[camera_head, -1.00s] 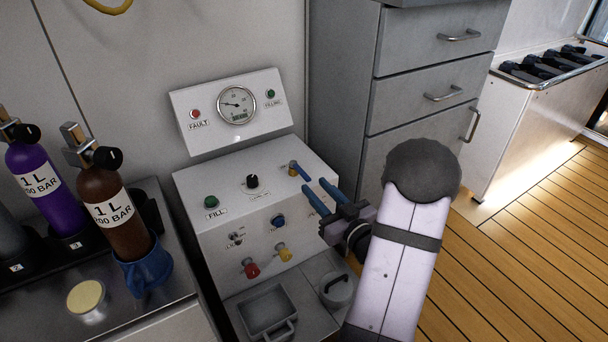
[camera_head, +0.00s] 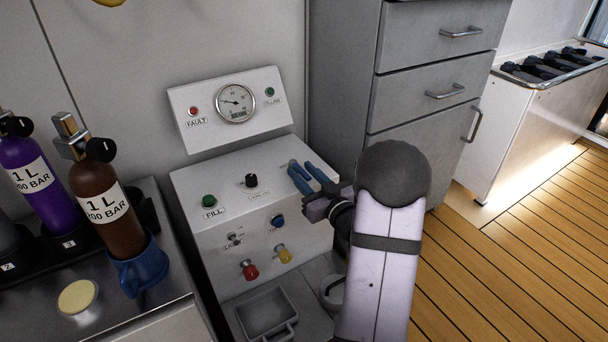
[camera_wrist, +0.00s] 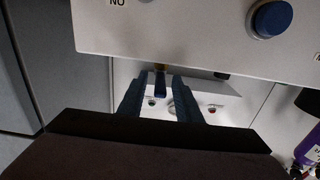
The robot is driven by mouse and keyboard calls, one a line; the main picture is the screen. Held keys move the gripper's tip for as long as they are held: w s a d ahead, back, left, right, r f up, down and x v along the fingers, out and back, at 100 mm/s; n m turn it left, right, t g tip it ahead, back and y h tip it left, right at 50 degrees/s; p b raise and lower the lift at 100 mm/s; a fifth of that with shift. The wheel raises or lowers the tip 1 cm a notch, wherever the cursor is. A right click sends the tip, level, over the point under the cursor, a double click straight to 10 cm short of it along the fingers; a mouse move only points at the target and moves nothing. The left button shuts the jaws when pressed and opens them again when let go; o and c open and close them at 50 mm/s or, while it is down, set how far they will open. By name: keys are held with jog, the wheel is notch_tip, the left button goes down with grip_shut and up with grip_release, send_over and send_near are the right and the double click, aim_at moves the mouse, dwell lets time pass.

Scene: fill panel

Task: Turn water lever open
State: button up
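The water lever is a small blue handle on a brass valve at the right of the panel's sloped top. In the wrist view the blue lever (camera_wrist: 160,84) shows between my two blue fingers, with a gap on each side. In the head view my gripper (camera_head: 301,168) is over the valve and its fingers mostly hide the lever. My gripper is open, with its fingertips apart and on either side of the lever. I cannot tell whether a finger touches it.
The fill panel (camera_head: 225,185) also bears a black knob (camera_head: 251,181), a green button (camera_head: 209,200), a blue knob (camera_head: 278,221), and red (camera_head: 249,269) and yellow (camera_head: 283,254) fittings. A gauge (camera_head: 236,102) stands behind. Gas bottles (camera_head: 104,208) stand left. Grey drawers (camera_head: 425,95) are close at the right.

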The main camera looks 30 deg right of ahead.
jog(key=shift+c, duration=0.7)
grip_shut()
jog(key=shift+d, duration=0.15)
jog(key=shift+d+r+n+y+p, duration=0.1)
jog(key=shift+d+n+y+p, duration=0.15)
jog(key=shift+n+y+p, duration=0.5)
jog(key=shift+d+n+y+p, duration=0.25)
jog(key=shift+n+y+p, duration=0.15)
jog(key=shift+y, duration=0.55)
jog(key=shift+w+d+n+g+y+p, duration=0.1)
jog(key=shift+d+n+g+y+p, duration=0.15)
jog(key=shift+n+g+y+p, duration=0.45)
jog(key=shift+w+d+n+g+y+p, duration=0.2)
jog(key=shift+n+y, duration=0.25)
jog(key=shift+y, duration=0.65)
jog(key=shift+w+d+n+g+y+p, duration=0.1)
jog(key=shift+d+n+g+y+p, duration=0.2)
jog(key=shift+n+y, duration=0.45)
jog(key=shift+y, duration=0.25)
jog(key=shift+o, duration=0.7)
grip_release()
